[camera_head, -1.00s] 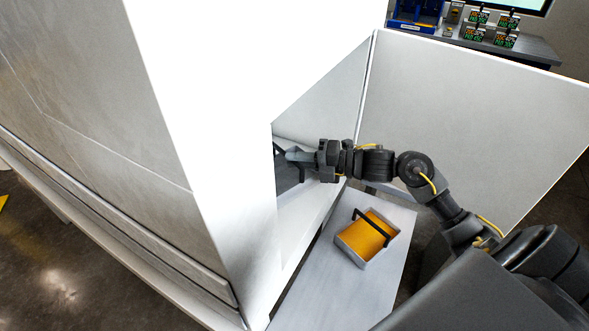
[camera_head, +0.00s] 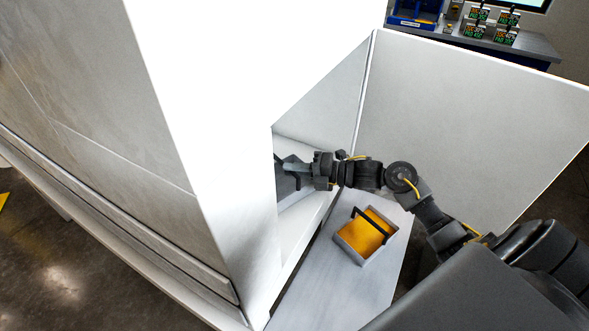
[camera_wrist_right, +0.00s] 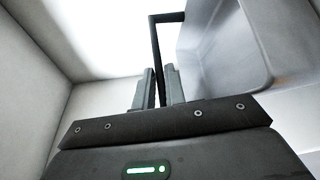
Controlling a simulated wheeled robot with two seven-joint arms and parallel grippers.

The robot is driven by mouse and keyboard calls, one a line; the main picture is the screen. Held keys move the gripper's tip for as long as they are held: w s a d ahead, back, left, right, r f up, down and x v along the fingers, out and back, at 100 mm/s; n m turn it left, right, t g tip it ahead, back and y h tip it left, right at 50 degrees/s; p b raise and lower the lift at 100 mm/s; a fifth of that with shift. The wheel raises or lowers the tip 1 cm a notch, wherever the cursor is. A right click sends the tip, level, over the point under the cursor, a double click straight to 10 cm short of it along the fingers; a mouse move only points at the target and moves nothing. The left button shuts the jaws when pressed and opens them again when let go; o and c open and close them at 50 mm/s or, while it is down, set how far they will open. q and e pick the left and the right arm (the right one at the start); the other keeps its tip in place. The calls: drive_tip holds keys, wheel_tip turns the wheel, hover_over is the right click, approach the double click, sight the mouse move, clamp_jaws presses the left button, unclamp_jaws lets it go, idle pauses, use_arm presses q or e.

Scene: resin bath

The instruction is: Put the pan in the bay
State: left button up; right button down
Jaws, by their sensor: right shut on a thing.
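My right gripper (camera_head: 294,166) reaches into the opening of the tall white cabinet, the bay (camera_head: 305,135). In the right wrist view the gripper (camera_wrist_right: 159,82) is shut on a thin black handle (camera_wrist_right: 156,45). A grey pan (camera_wrist_right: 225,65) is at the upper right of that view, on the handle's side; its inside is only partly seen. In the head view the cabinet's front edge hides most of what the gripper holds. Another grey pan (camera_head: 378,258) with orange contents and a black handle stands on a pale shelf outside the opening. My left gripper is out of view.
The pale shelf (camera_head: 330,290) juts out below the opening. An open white door panel (camera_head: 460,120) stands to the right, behind my arm. A workbench (camera_head: 535,46) with several small devices is at the back right.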

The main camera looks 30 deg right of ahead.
drive_tip(key=c, duration=1.5)
unclamp_jaws()
drive_tip(key=shift+f, duration=0.1)
drive_tip(key=shift+o, duration=0.2)
drive_tip(key=shift+r+p, duration=0.3)
drive_tip(key=shift+p, duration=0.05)
drive_tip(key=b+v, duration=0.3)
drive_tip(key=v, duration=0.9)
drive_tip(key=shift+f, duration=0.15)
